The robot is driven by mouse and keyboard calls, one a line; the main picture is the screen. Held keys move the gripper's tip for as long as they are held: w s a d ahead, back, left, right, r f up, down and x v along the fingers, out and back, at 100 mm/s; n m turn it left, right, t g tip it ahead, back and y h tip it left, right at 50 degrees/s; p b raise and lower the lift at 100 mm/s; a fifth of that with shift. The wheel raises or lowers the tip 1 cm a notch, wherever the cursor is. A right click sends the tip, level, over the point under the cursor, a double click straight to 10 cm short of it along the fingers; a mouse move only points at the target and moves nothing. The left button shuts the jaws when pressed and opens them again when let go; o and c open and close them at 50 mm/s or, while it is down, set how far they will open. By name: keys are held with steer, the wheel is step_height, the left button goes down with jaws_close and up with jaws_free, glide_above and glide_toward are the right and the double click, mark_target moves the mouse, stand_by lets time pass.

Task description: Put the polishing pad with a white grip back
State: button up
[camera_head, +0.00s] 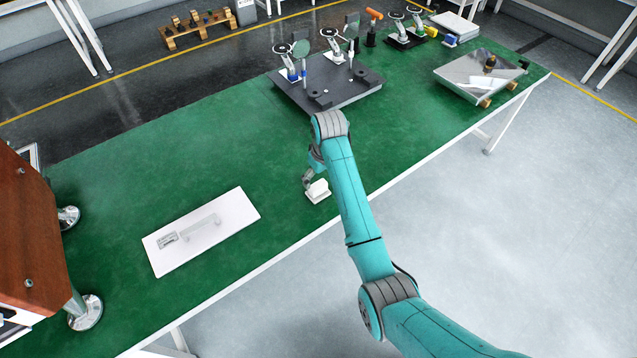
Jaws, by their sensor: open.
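A small white block-like piece (319,192), which looks like the polishing pad with a white grip, sits on the green table top (150,150) near its front edge. My gripper (309,183) is open, pointing down at the upper left side of this piece. My arm comes in from the lower right and covers part of the gripper. I cannot tell whether the fingers touch the white piece or stand around it.
A white panel (240,212) with a pale handle lies on the table at left. A brown machine (30,235) on metal feet stands at far left. Behind my gripper is a dark plate (345,98) with upright parts. A metal tray (460,72) lies at right.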

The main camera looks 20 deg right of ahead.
step_height(320, 180, up, 6)
steer(key=shift+s+d, duration=0.15)
steer(key=shift+s, duration=0.3)
